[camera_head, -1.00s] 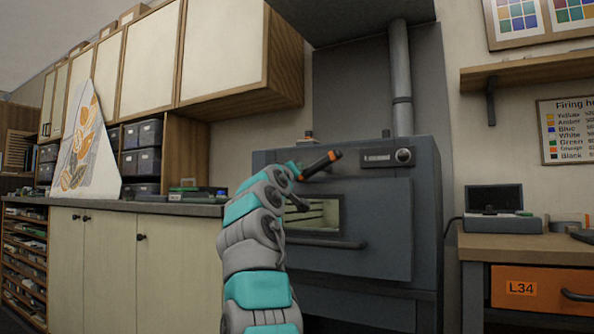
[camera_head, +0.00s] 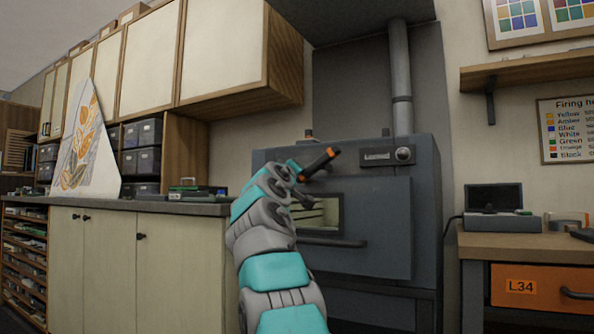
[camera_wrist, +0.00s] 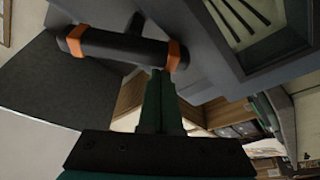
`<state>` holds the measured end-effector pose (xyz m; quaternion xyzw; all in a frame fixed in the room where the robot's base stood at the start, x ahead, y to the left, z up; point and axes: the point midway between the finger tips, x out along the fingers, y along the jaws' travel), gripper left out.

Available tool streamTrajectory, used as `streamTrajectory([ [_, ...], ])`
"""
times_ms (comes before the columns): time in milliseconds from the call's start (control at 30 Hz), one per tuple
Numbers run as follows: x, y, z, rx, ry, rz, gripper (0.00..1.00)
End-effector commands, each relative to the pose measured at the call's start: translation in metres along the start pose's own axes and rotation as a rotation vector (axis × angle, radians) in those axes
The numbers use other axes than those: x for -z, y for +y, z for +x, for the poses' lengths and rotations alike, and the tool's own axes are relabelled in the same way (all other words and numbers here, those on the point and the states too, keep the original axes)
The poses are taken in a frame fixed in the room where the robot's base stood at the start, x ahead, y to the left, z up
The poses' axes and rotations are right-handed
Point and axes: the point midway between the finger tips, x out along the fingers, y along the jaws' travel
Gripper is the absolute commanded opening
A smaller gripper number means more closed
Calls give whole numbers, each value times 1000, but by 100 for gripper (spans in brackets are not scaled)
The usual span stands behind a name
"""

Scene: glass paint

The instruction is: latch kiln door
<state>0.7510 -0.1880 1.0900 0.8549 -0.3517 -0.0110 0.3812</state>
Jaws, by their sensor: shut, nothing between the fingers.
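The grey kiln (camera_head: 425,225) stands in the middle of the head view. Its door (camera_head: 385,220), with a small window, looks closed or nearly so; any slight gap is not clear. The latch handle (camera_head: 318,164) is a dark bar with orange bands, slanting up to the right on the door's upper left. In the wrist view the handle (camera_wrist: 120,48) lies close ahead. My gripper (camera_wrist: 158,75) is shut and empty, its green fingertips at the handle's right-hand end. They look touching or nearly so. In the head view the fingertips are mostly hidden by my arm.
A horizontal bar (camera_head: 335,243) crosses the door below the window. A counter (camera_head: 150,206) with cabinets is at the left, wall cupboards (camera_head: 225,60) above. A wooden bench (camera_head: 520,243) stands to the right.

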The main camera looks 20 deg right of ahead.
Motion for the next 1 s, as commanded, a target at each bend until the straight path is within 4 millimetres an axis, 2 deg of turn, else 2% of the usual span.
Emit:
streamTrajectory([
  [467,-5,2,-2,42,-2,-122,0],
  [1000,-21,4,-6,202,-7,-572,0],
])
